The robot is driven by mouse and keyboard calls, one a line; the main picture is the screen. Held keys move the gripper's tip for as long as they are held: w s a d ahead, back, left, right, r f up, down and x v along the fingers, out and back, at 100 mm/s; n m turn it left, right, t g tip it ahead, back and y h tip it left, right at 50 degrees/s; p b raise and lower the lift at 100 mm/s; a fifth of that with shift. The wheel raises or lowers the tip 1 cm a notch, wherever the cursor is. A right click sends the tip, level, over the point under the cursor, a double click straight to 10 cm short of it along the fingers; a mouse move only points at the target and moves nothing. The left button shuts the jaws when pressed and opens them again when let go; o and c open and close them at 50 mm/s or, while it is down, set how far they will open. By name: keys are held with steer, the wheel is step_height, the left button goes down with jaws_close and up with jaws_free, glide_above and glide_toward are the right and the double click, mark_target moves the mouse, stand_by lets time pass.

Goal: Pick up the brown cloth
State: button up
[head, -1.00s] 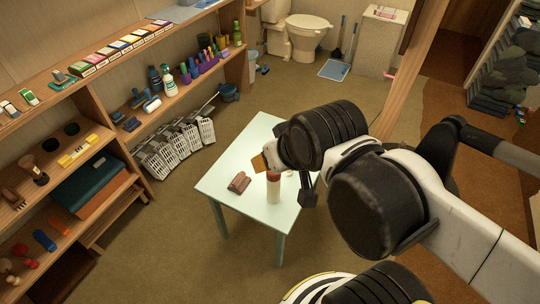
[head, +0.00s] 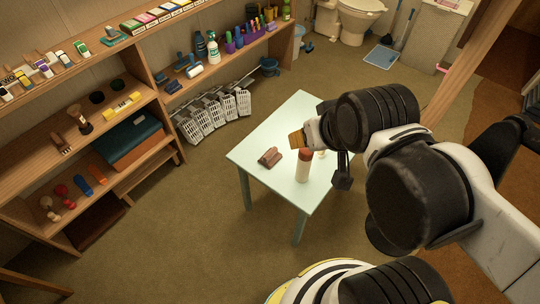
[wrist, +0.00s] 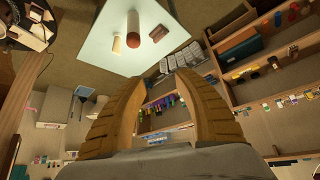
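The brown cloth (head: 270,158) lies folded or rolled on the pale green table (head: 262,136), near its left side in the head view. In the wrist view the cloth (wrist: 158,34) is a small reddish-brown shape at the table's right part. A pale bottle with a brown cap (head: 303,168) stands to the right of the cloth; it also shows in the wrist view (wrist: 133,40). My gripper (head: 297,141) appears above the table, up and right of the cloth. In the wrist view its two tan fingers (wrist: 159,78) are wide apart with nothing between them.
A small beige item (wrist: 116,44) is beside the bottle. Wooden shelves (head: 150,60) with many small goods run along the left. White baskets (head: 215,112) stand on the floor between shelves and table. The floor in front of the table is clear.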

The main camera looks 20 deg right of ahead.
steer(key=shift+o, duration=1.1)
steer(key=m+g, duration=0.6)
steer(key=m, duration=0.3)
glide_above(270, 152)
step_height(270, 152, down, 23)
steer(key=shift+m+g, duration=0.6)
steer(key=shift+m, duration=0.3)
steer(key=f, duration=0.8)
steer(key=f+b, duration=0.1)
steer(key=f, duration=0.6)
steer(key=shift+w+d+f+b, duration=0.2)
steer(key=shift+f+b, duration=0.1)
steer(key=shift+f, duration=0.1)
steer(key=f+b, duration=0.1)
steer(key=f, duration=0.1)
steer(key=f+b, duration=0.2)
steer(key=f, duration=0.1)
steer(key=shift+s+a+f, duration=0.15)
steer(key=shift+s+f, duration=0.05)
steer(key=shift+f, duration=0.05)
steer(key=shift+r, duration=0.1)
